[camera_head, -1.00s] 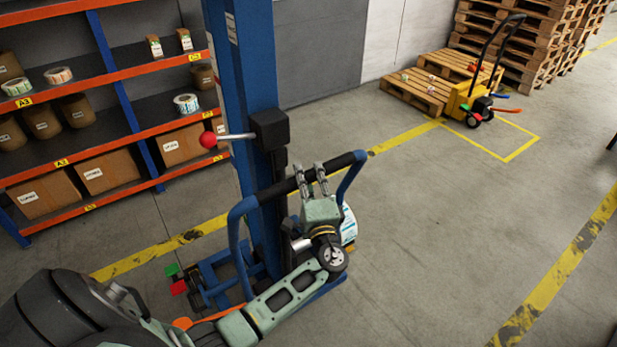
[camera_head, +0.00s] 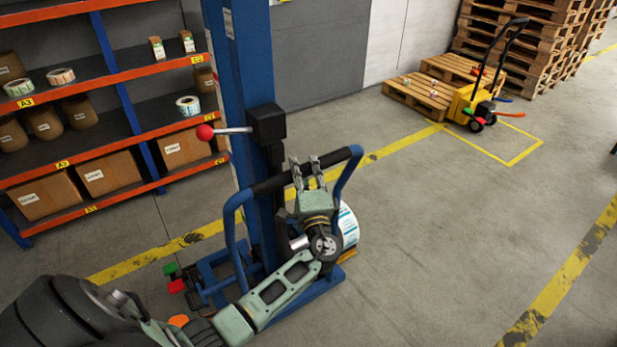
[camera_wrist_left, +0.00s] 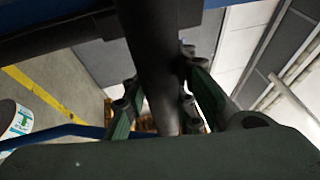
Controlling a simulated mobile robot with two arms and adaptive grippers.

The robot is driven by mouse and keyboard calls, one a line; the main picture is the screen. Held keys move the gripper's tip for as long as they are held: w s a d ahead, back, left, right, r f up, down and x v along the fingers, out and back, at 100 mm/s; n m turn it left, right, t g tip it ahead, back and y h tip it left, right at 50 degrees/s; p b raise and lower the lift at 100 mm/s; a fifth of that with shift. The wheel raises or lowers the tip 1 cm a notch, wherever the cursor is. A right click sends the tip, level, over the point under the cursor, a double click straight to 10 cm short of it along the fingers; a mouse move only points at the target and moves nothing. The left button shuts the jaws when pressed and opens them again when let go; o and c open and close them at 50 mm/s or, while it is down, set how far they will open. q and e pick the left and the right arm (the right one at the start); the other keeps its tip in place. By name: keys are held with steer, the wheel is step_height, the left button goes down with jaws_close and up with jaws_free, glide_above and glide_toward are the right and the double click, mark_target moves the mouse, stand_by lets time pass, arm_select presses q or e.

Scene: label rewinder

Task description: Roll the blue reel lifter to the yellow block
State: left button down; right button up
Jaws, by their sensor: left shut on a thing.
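The blue reel lifter (camera_head: 233,90) stands upright in front of me, with a tall mast, a black-gripped push handle (camera_head: 330,167) and a red-knobbed lever (camera_head: 206,132). A white label reel (camera_head: 348,226) sits low on its far side, partly hidden by my arm. My left gripper (camera_head: 305,172) is shut on the black bar of the handle; the bar runs between its fingers in the left wrist view (camera_wrist_left: 155,60). A yellow pallet truck (camera_head: 464,104) stands far right by a pallet; I cannot make out a separate yellow block. My right gripper is not in view.
An orange and blue shelf (camera_head: 120,68) with boxes and reels stands at the left. Pallets (camera_head: 420,95) and a tall pallet stack (camera_head: 530,45) are at the back right. Yellow floor lines (camera_head: 565,275) cross the grey floor, which is clear to the right.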

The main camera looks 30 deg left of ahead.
arm_select(q)
steer(key=c, duration=1.7)
jaws_free()
steer(key=shift+s+a+r, duration=0.1)
steer(key=shift+a+r, duration=0.05)
steer(key=shift+a, duration=0.1)
steer(key=shift+c, duration=0.2)
steer(key=shift+o, duration=1.4)
steer(key=shift+f, duration=0.2)
steer(key=shift+d, duration=0.3)
steer(key=v, duration=1.1)
steer(key=shift+s+d, duration=0.2)
steer(key=shift+s, duration=0.05)
